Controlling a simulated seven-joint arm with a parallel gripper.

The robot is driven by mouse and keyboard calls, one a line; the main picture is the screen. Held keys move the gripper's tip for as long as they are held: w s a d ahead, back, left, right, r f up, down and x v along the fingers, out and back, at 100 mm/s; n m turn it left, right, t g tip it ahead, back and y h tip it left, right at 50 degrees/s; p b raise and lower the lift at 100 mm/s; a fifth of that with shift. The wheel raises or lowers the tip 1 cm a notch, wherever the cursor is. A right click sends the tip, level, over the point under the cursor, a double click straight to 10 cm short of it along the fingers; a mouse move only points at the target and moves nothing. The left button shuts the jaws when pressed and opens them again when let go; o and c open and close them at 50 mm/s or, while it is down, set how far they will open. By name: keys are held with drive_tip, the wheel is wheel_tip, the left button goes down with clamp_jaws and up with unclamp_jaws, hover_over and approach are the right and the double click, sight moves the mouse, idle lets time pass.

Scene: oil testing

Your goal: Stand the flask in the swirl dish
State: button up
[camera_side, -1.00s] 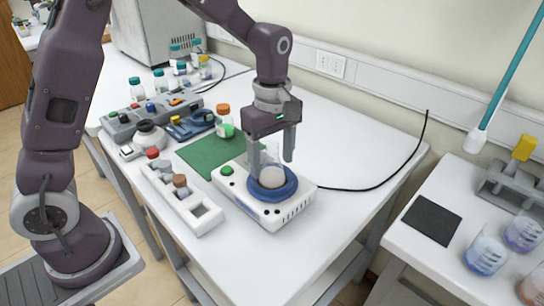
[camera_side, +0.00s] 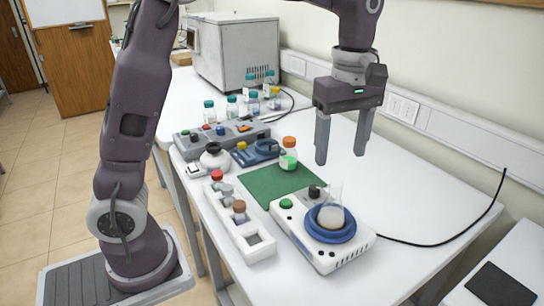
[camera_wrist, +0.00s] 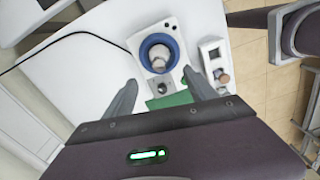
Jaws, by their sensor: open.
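A clear conical flask (camera_side: 333,212) with pale contents stands upright in the blue swirl dish (camera_side: 318,236) on top of the white swirler unit (camera_side: 330,258). In the wrist view the flask (camera_wrist: 160,58) sits inside the blue ring of the dish (camera_wrist: 146,50). My gripper (camera_side: 340,158) is open and empty. It hangs above and behind the swirler, clear of the flask. In the wrist view its two fingers (camera_wrist: 162,90) are spread wide with nothing between them.
A green mat (camera_side: 275,186) lies behind the swirler, with an orange-capped bottle (camera_side: 289,150) at its back edge. A white rack (camera_side: 235,220) with capped vials stands to the left. Instruments and several bottles fill the back left. The table's right side is clear except for a black cable (camera_side: 440,241).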

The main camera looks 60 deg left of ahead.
drive_tip(key=s+a+r+m+t, duration=0.1)
drive_tip(key=s+r+m, duration=0.1)
drive_tip(key=s+m, duration=0.3)
drive_tip(key=s+a+r+m+t, duration=0.1)
drive_tip(key=s+r+m+t, duration=0.15)
drive_tip(key=s, duration=0.35)
drive_tip(key=s+a+f+m+t, duration=0.1)
drive_tip(key=s+f+m, duration=0.3)
drive_tip(key=s+m, duration=0.4)
drive_tip(key=s+t, duration=0.1)
drive_tip(key=s, duration=0.2)
drive_tip(key=shift+s+a, duration=0.15)
drive_tip(key=shift+s, duration=0.15)
drive_tip(key=shift+m, duration=0.25)
